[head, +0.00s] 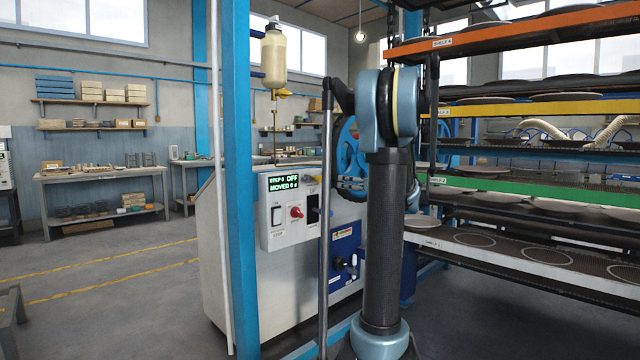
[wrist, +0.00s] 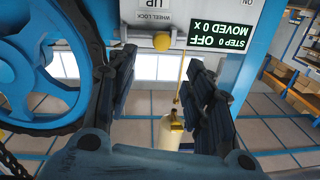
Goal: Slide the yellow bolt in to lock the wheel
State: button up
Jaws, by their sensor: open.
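The yellow bolt shows as a round yellow knob (wrist: 162,41) in the wrist view, on a grey fitting at the edge of the control panel beside the "WHEEL LOCK" label (wrist: 155,17). The blue wheel (wrist: 65,75) with its dark rim is at the left of the wrist view. It also shows in the head view (head: 347,150), partly behind my arm. My gripper (wrist: 160,65) is open, with the knob between and a little beyond its dark padded fingers. Nothing is held. The bolt's shaft cannot be made out.
The panel's display (wrist: 207,36) reads "STEP 0 OFF". In the head view, a blue post (head: 239,180) stands left of the panel and a plate rack (head: 540,190) fills the right. A bottle (head: 274,50) hangs above the machine. Open floor lies at the left.

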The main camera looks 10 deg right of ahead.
aim_at(323, 179)
jog(key=x, duration=1.5)
jog(key=shift+w+a, duration=0.1)
jog(key=shift+c, duration=0.2)
